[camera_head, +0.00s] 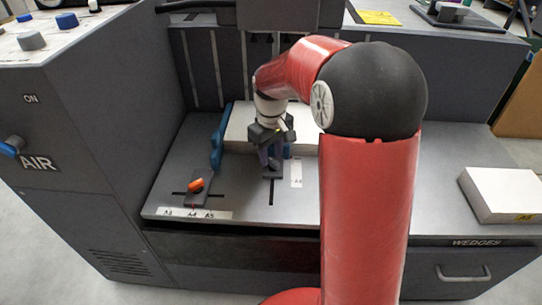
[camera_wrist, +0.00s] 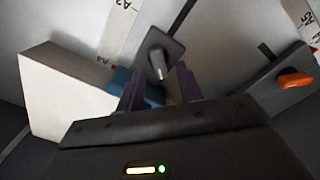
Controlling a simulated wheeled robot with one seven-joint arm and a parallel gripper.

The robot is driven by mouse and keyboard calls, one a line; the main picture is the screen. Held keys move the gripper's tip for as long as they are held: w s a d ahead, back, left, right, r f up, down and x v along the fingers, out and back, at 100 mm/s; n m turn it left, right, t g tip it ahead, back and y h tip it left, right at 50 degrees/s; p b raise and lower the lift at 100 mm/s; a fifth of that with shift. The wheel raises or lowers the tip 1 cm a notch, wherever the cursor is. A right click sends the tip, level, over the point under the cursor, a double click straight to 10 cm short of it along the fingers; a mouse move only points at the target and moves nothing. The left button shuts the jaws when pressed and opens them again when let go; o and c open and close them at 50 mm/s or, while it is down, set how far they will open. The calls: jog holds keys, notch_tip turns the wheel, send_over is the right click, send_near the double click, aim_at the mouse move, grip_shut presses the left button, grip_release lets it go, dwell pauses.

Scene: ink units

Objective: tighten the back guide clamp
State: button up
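In the head view my gripper (camera_head: 270,158) points down over a dark slider plate (camera_head: 273,176) in a slot in the feed table, which I take for the back guide. In the wrist view that plate (camera_wrist: 176,48) carries a grey clamp lever (camera_wrist: 157,60). The lever's lower end lies between my two purple fingertips (camera_wrist: 160,76), with a gap on each side. My gripper is open and holds nothing. The blue guide piece (camera_wrist: 120,78) lies against the paper stack and is partly hidden behind a finger.
A second slider plate with an orange lever (camera_head: 196,184) sits left on the table, beside a tall blue guide (camera_head: 218,142). The white paper stack (camera_head: 240,128) lies behind my gripper. A white block (camera_head: 502,192) is at the right. The machine's left housing (camera_head: 85,150) rises beside the table.

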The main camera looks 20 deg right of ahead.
jog(key=shift+f, duration=0.55)
jog(key=shift+c, duration=0.3)
grip_shut()
